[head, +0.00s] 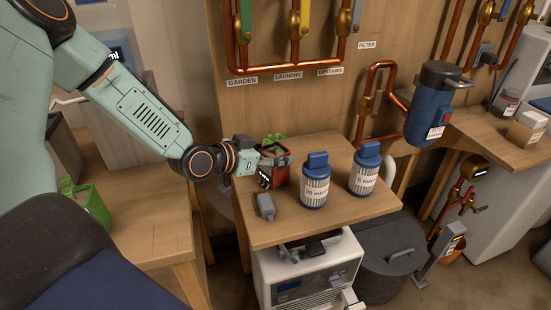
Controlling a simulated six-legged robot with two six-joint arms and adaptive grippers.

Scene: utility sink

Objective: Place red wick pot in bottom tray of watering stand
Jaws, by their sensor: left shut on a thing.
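A small red pot (281,174) with a green plant in it is at the back left of the small wooden table, in the middle of the head view. My left gripper (268,163) reaches in from the left and is shut on the pot near its rim. Its fingers cover part of the pot's left side. I cannot tell whether the pot's base touches the table. My right gripper is out of view. I cannot make out a watering stand in this view.
Two blue-capped filter cartridges (315,185) (365,172) stand right of the pot. A green pot (88,206) with a plant sits on the left wooden bench (150,225). The table's front (310,222) is clear.

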